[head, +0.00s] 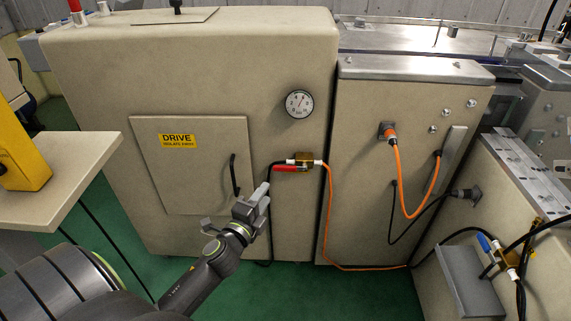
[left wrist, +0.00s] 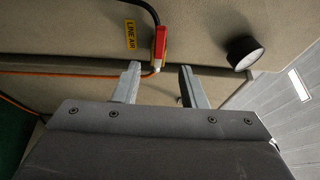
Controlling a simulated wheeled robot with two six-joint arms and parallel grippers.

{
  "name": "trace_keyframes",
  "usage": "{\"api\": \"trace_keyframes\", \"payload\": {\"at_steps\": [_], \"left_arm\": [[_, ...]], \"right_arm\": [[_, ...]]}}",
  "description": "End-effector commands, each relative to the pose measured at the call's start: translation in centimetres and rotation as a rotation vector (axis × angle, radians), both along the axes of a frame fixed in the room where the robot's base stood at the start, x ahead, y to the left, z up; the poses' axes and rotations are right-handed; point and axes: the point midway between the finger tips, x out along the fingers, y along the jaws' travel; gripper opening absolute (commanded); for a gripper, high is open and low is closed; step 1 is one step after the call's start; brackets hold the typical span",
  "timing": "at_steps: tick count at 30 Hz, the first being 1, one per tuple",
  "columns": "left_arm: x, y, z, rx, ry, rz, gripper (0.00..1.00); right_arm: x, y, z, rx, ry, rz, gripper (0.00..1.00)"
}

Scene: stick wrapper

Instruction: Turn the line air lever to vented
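The line air lever (head: 291,169) is red and lies level along its brass valve (head: 305,158) on the front of the beige cabinet, with a black hose at its left and an orange hose at its right. In the left wrist view the red lever (left wrist: 161,44) lies in line with the hose, beside a yellow LINE AIR label (left wrist: 130,34). My left gripper (head: 262,192) is below and left of the lever. Its two fingers (left wrist: 160,84) are apart and empty, with the lever beyond the tips. My right gripper is not in view.
A round gauge (head: 299,104) is above the valve. A DRIVE door (head: 185,185) with a black handle (head: 234,175) is left of the gripper. A second valve with a blue lever (head: 484,243) is at far right. A beige table (head: 75,190) stands at left.

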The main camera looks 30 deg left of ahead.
Motion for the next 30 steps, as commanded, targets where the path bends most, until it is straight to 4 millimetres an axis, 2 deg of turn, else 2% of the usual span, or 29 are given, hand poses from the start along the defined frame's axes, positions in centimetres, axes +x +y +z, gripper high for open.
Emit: {"api": "trace_keyframes", "payload": {"at_steps": [9,18,24,30], "left_arm": [[6.3,1.0,0.1,-0.001,-0.001,0.001,0.38],[11.7,1.9,0.0,-0.002,0.0,0.002,0.38],[13.7,2.2,0.0,-0.002,0.0,0.001,0.38],[14.3,2.3,0.0,-0.003,0.0,0.002,0.38]], "right_arm": [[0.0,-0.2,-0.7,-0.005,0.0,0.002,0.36],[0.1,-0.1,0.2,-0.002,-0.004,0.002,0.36],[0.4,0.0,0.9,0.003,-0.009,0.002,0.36],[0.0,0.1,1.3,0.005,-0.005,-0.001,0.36]]}}
